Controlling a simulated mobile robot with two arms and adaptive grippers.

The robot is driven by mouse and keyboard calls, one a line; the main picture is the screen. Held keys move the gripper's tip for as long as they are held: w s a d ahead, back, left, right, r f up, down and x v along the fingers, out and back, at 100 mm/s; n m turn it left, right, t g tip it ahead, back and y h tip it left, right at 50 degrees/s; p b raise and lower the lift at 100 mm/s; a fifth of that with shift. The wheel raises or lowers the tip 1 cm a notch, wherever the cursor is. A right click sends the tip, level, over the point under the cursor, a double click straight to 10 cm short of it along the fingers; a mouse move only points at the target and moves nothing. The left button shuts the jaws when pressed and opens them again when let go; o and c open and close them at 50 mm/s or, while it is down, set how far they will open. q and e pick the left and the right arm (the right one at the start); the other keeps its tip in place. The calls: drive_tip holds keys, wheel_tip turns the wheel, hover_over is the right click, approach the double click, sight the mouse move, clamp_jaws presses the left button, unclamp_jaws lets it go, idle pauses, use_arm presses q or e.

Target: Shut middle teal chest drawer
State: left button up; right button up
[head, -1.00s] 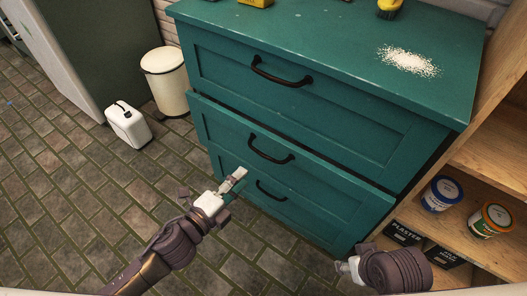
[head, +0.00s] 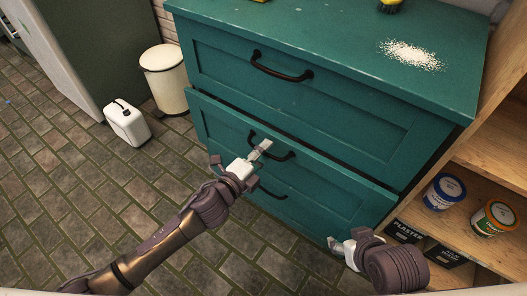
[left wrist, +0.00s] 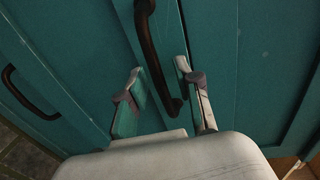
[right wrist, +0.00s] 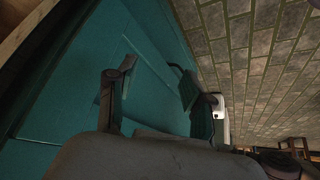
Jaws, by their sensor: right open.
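The teal chest (head: 430,90) has its middle drawer (head: 335,180) standing a little out, its front proud of the closed-looking top drawer (head: 360,120). My left gripper (head: 264,148) is at the middle drawer's black handle (head: 286,156). In the left wrist view the fingers are apart, with the middle handle (left wrist: 152,60) between them; contact cannot be told. The lower drawer's handle (head: 272,194) is partly hidden by my gripper. My right gripper (head: 340,244) is low by the chest's right front corner. In the right wrist view its fingers (right wrist: 163,100) are apart and empty.
A wooden shelf (head: 490,165) with paint tins (head: 444,192) and plaster boxes (head: 405,232) stands close on the right. A cream bin (head: 164,75) and a white canister (head: 127,124) stand left of the chest. White powder (head: 412,55) lies on the chest top.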

use_arm(q)
clamp_jaws()
drive_tip(key=shift+w+d, duration=0.1)
drive_tip(key=shift+w, duration=0.1)
drive_tip(key=x, duration=0.2)
drive_tip(key=shift+w+d+r, duration=0.15)
drive_tip(key=shift+w+r, duration=0.05)
drive_tip(key=shift+w, duration=0.1)
use_arm(e)
drive_tip(key=shift+s+d+f+g, duration=0.15)
drive_tip(key=shift+s+g, duration=0.1)
drive_tip(key=shift+s, duration=0.25)
drive_tip(key=shift+s+d+f+g, duration=0.1)
drive_tip(key=shift+s+g, duration=0.15)
drive_tip(key=shift+s, duration=0.2)
